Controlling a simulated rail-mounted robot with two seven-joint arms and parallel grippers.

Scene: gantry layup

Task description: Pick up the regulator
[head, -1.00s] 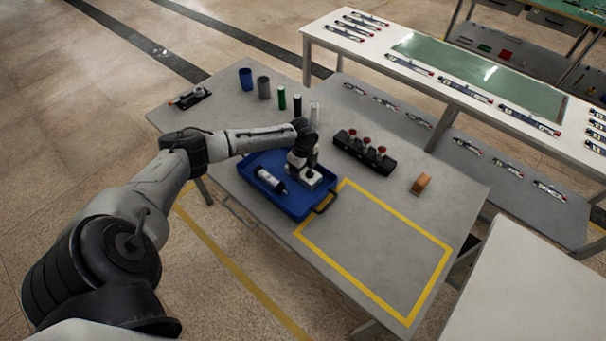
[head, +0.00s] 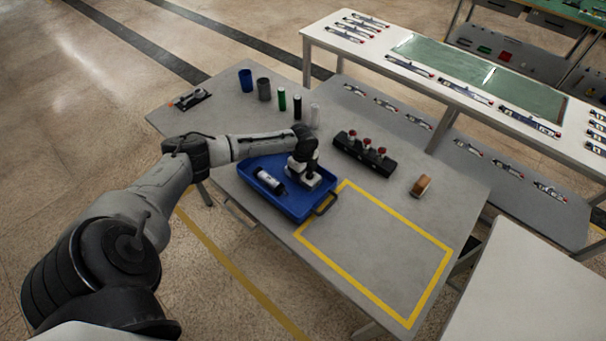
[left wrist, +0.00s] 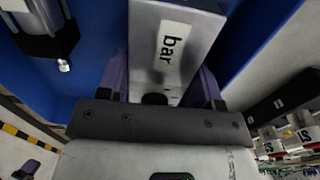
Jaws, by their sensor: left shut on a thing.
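The regulator, a pale grey block with a "bar" label (left wrist: 178,25), fills the upper middle of the left wrist view. In the head view the regulator (head: 312,181) is a small light block in the right part of the blue tray (head: 246,180), partly hidden by my gripper. My left gripper (head: 304,175) reaches down into the tray from above. In the left wrist view its two fingers (left wrist: 163,88) are shut on the regulator, one on each side. I cannot tell whether the regulator touches the tray floor. My right gripper is not in view.
A dark cylinder with a white label (head: 269,181) lies in the tray beside the gripper. A black block with red knobs (head: 364,154) and an orange-brown item (head: 420,186) stand to the right. Several cups and cylinders (head: 264,90) stand behind. The yellow-outlined area (head: 375,250) is clear.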

